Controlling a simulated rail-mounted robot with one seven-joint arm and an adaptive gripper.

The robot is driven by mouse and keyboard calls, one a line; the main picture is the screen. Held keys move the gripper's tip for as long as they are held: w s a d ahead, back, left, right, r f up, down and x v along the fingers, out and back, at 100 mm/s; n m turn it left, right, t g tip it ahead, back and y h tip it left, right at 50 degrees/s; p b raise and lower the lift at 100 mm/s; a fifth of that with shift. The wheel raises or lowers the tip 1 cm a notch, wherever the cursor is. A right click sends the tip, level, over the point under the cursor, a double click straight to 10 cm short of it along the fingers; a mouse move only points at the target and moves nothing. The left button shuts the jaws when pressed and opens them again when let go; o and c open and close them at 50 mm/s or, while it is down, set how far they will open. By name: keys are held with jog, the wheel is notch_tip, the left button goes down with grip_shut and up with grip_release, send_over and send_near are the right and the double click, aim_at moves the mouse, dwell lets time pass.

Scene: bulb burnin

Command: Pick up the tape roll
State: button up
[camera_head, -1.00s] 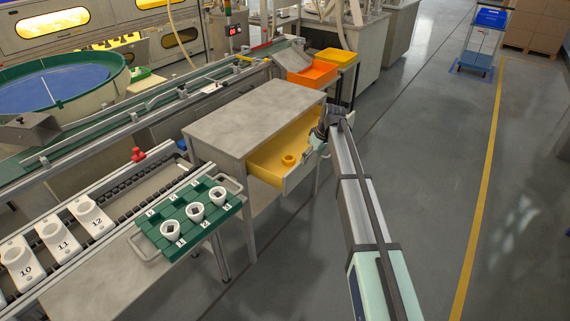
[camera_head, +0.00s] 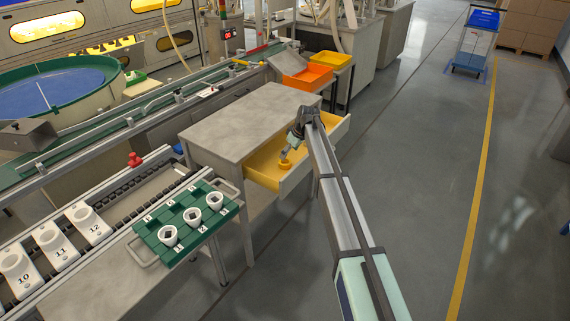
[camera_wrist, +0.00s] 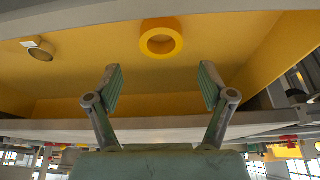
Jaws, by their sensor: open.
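The tape roll is a yellow ring lying in the open yellow drawer (camera_head: 262,171). In the head view the tape roll (camera_head: 285,165) shows just below my gripper (camera_head: 286,154). In the wrist view the tape roll (camera_wrist: 161,22) is at the top centre, its hole visible. My gripper (camera_wrist: 160,76) has its two fingers spread wide, with nothing between them. The ring lies beyond the fingertips in that view, centred between them, apart from both. How high the fingertips are above the drawer floor I cannot tell.
A small object with a pale tag (camera_wrist: 40,48) is also in the drawer, at upper left in the wrist view. The drawer walls surround the gripper closely. The grey bench top (camera_head: 235,125) is clear. A green tray (camera_head: 165,250) with white cups stands at left.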

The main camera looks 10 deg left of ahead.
aim_at(286, 160)
jog(key=shift+p+x, duration=0.6)
jog(key=shift+x, duration=2.5)
jog(key=shift+s+d, duration=0.2)
jog(key=shift+s, duration=0.05)
jog(key=c, duration=1.1)
